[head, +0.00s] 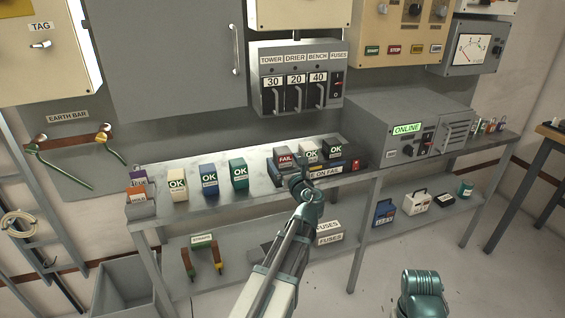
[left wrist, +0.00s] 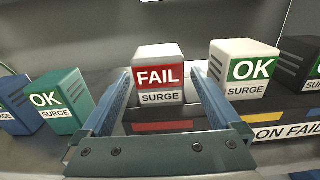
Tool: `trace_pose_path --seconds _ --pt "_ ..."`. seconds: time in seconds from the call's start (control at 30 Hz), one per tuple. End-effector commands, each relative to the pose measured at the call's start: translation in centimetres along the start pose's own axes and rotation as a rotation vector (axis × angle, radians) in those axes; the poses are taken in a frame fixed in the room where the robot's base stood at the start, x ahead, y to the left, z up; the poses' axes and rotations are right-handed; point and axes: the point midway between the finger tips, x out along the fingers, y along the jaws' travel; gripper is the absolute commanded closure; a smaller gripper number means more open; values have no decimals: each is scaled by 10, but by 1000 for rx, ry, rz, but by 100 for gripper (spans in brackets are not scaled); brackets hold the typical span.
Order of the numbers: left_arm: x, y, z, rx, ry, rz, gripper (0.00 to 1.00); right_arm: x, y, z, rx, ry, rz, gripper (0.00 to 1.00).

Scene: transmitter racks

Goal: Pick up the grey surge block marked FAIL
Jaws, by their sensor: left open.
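The grey surge block (head: 284,157) with the red FAIL label sits in the block row on the shelf in the head view. In the left wrist view the FAIL block (left wrist: 159,66) stands upright, its label facing me. My left gripper (head: 299,184) is open in front of it. In the left wrist view the two fingers point toward the block, one on each side, with no visible grip on it. Whether the fingertips reach alongside the block is hard to tell.
A white OK block (left wrist: 243,70) stands close to the right of the FAIL block. A dark OK block (head: 337,148) is farther right; a teal OK block (head: 239,173) is left. A dark tray labelled ON FAIL (head: 326,171) lies in front. The grey ONLINE unit (head: 405,120) stands right.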

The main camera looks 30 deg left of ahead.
Motion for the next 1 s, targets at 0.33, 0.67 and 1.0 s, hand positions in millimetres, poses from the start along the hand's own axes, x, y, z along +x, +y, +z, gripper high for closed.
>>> trace_pose_path --seconds 0.33,0.67,1.0 --pt "14 0 0 0 0 -1 6 0 0 0 0 0 0 50" --pt "14 0 0 0 0 0 66 0 0 0 0 0 0 50" --pt "14 0 0 0 0 0 100 0 0 0 0 0 0 50"
